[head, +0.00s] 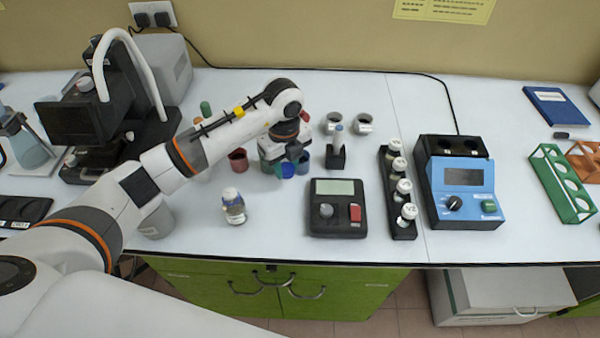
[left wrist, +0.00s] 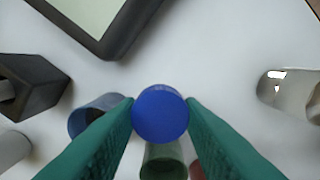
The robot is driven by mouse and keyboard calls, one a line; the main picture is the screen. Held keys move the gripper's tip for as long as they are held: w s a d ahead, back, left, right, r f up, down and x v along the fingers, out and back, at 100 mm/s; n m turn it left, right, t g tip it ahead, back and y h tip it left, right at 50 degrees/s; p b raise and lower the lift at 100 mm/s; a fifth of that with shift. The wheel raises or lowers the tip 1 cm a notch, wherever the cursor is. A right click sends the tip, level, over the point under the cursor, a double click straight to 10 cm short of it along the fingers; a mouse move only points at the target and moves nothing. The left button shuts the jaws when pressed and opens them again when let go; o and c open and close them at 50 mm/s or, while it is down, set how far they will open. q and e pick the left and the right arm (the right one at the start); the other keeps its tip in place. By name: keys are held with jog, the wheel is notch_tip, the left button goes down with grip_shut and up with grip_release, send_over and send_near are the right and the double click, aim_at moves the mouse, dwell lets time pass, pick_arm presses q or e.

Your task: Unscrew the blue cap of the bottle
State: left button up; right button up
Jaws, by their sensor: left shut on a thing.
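My left gripper (head: 288,168) is over the middle of the bench, among the small coloured cups. In the left wrist view its two green fingers (left wrist: 160,115) are shut on a round blue cap (left wrist: 160,113), one finger on each side. The camera looks straight down on the cap's top. My right gripper is not in view.
A blue cup (left wrist: 92,115) and a green cup (left wrist: 162,162) stand close by. A small white-topped bottle (head: 233,207) stands left of a black scale-like device (head: 338,220). A rack of vials (head: 402,230) and a blue instrument (head: 462,205) are to the right.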

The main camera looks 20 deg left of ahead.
aim_at(288, 186)
pick_arm(q)
notch_tip(288, 186, down, 5)
jog(key=shift+r+p, duration=0.2)
jog(key=shift+p, duration=0.25)
jog(key=shift+f, duration=0.2)
jog(key=shift+f, duration=0.15)
jog(key=o, duration=0.8)
